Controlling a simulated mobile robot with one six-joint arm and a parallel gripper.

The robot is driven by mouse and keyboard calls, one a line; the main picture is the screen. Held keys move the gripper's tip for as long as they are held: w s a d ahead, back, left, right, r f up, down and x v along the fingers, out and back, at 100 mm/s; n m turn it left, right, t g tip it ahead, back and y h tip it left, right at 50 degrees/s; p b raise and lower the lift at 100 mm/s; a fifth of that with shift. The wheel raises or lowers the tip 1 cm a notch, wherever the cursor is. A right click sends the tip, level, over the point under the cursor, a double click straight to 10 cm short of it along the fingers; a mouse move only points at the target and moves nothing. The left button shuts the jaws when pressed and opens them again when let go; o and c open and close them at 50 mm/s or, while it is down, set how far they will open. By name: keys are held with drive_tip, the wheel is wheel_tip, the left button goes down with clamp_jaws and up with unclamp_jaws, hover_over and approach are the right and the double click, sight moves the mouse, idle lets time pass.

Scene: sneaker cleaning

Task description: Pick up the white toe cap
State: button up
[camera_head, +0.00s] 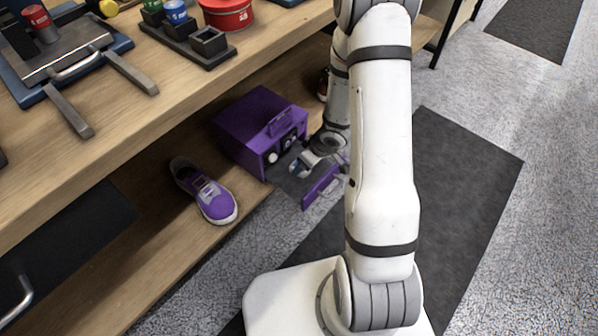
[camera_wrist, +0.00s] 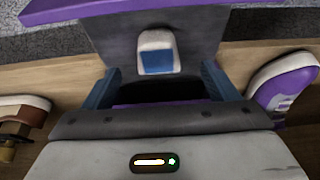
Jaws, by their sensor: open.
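The white toe cap (camera_wrist: 157,40), with a blue patch on its near side, lies on a dark grey surface in the wrist view. That surface (camera_wrist: 205,30) ends in a purple panel (camera_wrist: 110,8), which also shows in the head view (camera_head: 321,188) in front of the purple box (camera_head: 238,133). My gripper (camera_wrist: 160,82) is open, its two blue-grey fingers apart on the left and right. The toe cap is ahead of the gap between them, roughly centred. In the head view my gripper (camera_head: 301,165) is small beside the box, and I cannot clearly pick out the toe cap.
A purple sneaker (camera_head: 209,191) stands on the lower shelf left of the box, at right in the wrist view (camera_wrist: 283,82). A brown and white shoe (camera_wrist: 22,108) is at left there. The workbench (camera_head: 150,88) with tools and a red tub (camera_head: 226,14) overhangs the shelf.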

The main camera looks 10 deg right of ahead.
drive_tip(key=b+x, duration=0.4)
drive_tip(key=x, duration=0.1)
drive_tip(key=shift+w+f, duration=0.2)
drive_tip(key=shift+w, duration=0.1)
drive_tip(key=shift+r, duration=0.1)
drive_tip(key=shift+c, duration=0.2)
drive_tip(key=c, duration=1.1)
